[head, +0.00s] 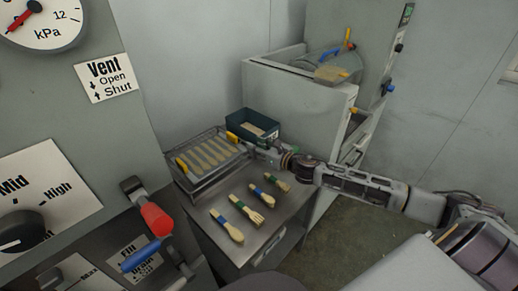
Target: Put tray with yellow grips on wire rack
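The grey tray (208,166) with yellow grips lies at the left of the metal table. It holds a row of several pale wooden spoon-like pieces. One yellow grip (181,164) is at its left end and the other (232,137) at its right end. The wire rack (196,187) shows around and below the tray, which appears to be on or just over it; contact cannot be told. My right gripper (250,147) comes from the right, beside the right yellow grip. Its fingers are small and partly hidden, so its closure is unclear. My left gripper is out of view.
Several wooden utensils with blue or green bands (262,196) lie along the table's front. A dark bin (252,126) stands behind the tray. A control panel with a red lever (156,220) is at the left. A grey cabinet (295,95) stands behind.

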